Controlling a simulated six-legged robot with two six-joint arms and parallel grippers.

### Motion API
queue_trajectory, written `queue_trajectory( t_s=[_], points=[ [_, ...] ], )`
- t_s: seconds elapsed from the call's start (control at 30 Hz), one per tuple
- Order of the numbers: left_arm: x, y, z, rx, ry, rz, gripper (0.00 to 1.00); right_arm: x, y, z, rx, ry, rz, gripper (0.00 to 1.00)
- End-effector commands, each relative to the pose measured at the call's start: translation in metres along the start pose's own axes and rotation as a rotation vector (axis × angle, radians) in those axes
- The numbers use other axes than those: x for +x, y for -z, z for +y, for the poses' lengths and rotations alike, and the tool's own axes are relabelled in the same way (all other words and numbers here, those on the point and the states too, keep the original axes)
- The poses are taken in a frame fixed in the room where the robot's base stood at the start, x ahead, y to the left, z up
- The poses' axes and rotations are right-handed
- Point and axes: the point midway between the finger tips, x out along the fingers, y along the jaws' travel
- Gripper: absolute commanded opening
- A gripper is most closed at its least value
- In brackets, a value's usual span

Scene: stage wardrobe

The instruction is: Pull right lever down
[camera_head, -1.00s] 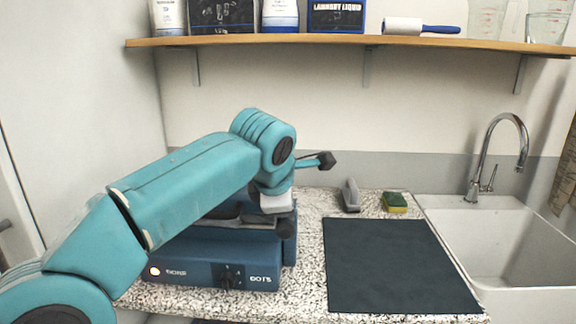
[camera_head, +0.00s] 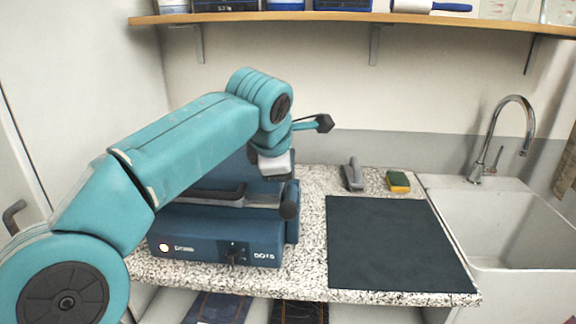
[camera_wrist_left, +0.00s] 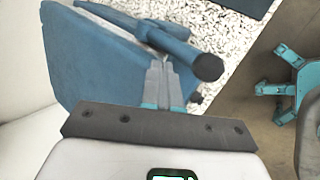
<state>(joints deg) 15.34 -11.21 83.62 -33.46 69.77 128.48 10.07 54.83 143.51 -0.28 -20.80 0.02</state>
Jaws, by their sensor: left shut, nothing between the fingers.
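The blue press-like machine (camera_head: 190,235) stands on the speckled counter, with a lit lamp and a small dial on its front. A lever (camera_head: 289,201) with a dark rounded end shows at its right side. In the left wrist view the lever is a blue bar ending in a dark cylinder (camera_wrist_left: 208,67). My left gripper (camera_head: 273,175) is above the machine's right part, near the lever. Its fingers (camera_wrist_left: 163,68) are shut and empty, beside the lever's end. I cannot tell whether they touch it. My forearm hides part of the machine.
A dark mat (camera_head: 395,245) lies on the counter right of the machine. Behind it are a grey brush-like object (camera_head: 352,175) and a sponge (camera_head: 398,181). A sink (camera_head: 500,230) with a tap is at the right. A shelf (camera_head: 350,17) runs above.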

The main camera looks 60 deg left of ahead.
Motion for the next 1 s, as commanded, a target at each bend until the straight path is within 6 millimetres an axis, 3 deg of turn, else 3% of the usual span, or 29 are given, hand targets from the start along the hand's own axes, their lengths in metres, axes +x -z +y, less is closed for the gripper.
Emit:
queue_trajectory(
  t_s=[0.03, 0.2, 0.4, 0.6, 1.0],
  points=[
    [-0.016, -0.001, -0.005, 0.004, -0.004, -0.008, 0.0, -0.001, 0.0, 0.0, 0.0, 0.0, 0.001, 0.0],
    [-0.055, 0.001, -0.017, 0.005, -0.008, -0.011, 0.0, -0.004, 0.0, -0.002, 0.0, 0.0, -0.001, 0.0],
    [-0.085, 0.004, -0.026, 0.004, -0.008, -0.009, 0.0, -0.009, 0.0, -0.003, 0.0, 0.0, 0.0, 0.0],
    [-0.094, 0.006, -0.03, 0.001, -0.008, -0.005, 0.0, -0.01, 0.0, -0.004, 0.0, 0.0, 0.0, 0.0],
    [-0.094, 0.005, -0.03, 0.0, -0.009, -0.005, 0.0, -0.01, 0.0, -0.004, 0.0, 0.0, 0.0, 0.0]
  ],
)
